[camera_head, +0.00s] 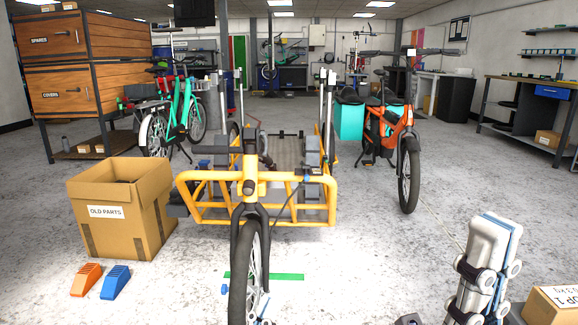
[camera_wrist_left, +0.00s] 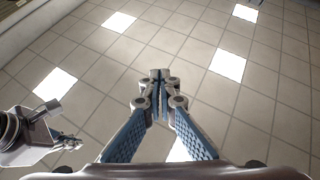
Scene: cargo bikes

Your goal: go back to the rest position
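My left gripper (camera_wrist_left: 160,82) points up toward the ceiling in the left wrist view. Its two blue-padded fingers meet at the tips, with nothing between them. In the head view I cannot clearly make it out; only small grey parts show along the bottom edge. My right gripper (camera_head: 490,225) stands at the lower right of the head view, its white and blue fingers pointing up and lying close together. I see nothing held in it. Its wrist is cut off by the bottom edge.
A yellow cargo bike (camera_head: 250,187) stands directly ahead. An OLD PARTS box (camera_head: 110,226), an orange wedge (camera_head: 86,280) and a blue wedge (camera_head: 115,282) are at left. Another cardboard box (camera_head: 550,308) is beside my right gripper. An orange bike (camera_head: 392,135) stands behind; floor between is clear.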

